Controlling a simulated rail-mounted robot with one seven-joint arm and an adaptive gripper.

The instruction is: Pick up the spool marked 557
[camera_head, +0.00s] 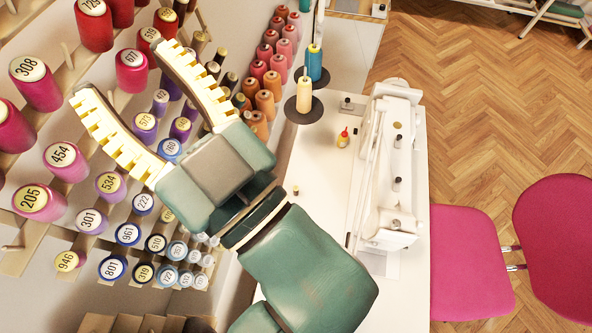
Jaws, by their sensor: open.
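I cannot read the number 557 on any spool in this view; some labels are too small, turned away or behind my gripper. Numbered spools stand on pegs of a wall rack at the left. My gripper (123,73) is open, its two pale ribbed fingers spread and pointing to the upper left over the rack. A red spool marked 677 (132,80) shows between the fingertips; contact cannot be told. Spools marked 308 (38,88), 454 (72,166) and 205 (45,205) are left of the fingers. Spool 534 (110,187) is just below the lower finger.
A white table (325,180) with a sewing machine (392,170) stands right of my arm. Thread cones (304,95) stand at its back. Rows of orange and pink cones (265,100) line the rack's right side. A pink chair (470,260) is at the lower right on open wooden floor.

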